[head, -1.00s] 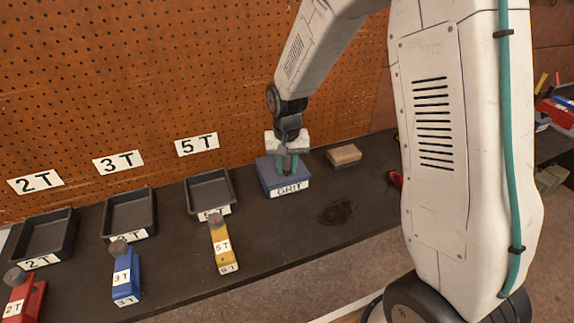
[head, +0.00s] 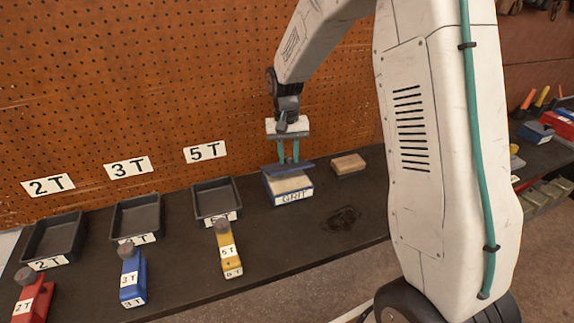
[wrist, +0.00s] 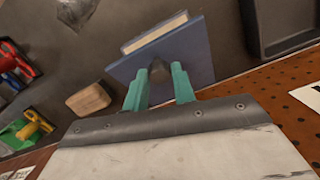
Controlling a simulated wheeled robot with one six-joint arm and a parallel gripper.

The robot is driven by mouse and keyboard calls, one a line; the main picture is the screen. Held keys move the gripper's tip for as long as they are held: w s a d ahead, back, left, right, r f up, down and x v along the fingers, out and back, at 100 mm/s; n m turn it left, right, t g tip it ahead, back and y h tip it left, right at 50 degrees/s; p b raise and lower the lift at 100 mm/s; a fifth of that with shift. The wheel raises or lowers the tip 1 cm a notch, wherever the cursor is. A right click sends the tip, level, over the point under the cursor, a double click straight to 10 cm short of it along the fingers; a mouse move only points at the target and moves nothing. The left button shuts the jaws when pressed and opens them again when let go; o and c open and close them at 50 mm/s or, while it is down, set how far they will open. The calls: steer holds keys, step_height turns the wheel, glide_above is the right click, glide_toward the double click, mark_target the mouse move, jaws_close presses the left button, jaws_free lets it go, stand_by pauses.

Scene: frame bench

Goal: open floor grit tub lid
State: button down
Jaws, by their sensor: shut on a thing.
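The grit tub (head: 292,196) is a blue box with a white GRIT label, standing on the dark bench in the head view. Its blue lid (head: 288,167) is raised above it, and pale grit shows below the lid. My gripper (head: 288,158) is shut on the lid's dark knob and holds the lid over the tub. In the wrist view the teal fingers (wrist: 158,92) grip the knob (wrist: 159,70) on the blue lid (wrist: 190,55). The lid hides most of the tub there; a pale edge (wrist: 155,32) shows beyond it.
A tan block (head: 348,164) lies right of the tub. A dark stain (head: 342,219) marks the bench in front. Black trays (head: 217,200) labelled 2T, 3T and 5T stand left, with red, blue and yellow (head: 229,250) bottle-like items before them. The pegboard (head: 200,90) rises behind.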

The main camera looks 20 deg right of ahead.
steer(key=shift+w+r, duration=0.35)
steer(key=shift+w, duration=0.3)
steer(key=shift+w+r, duration=0.35)
steer(key=shift+w, duration=0.25)
steer(key=shift+w+r, duration=0.3)
steer(key=shift+w, duration=0.55)
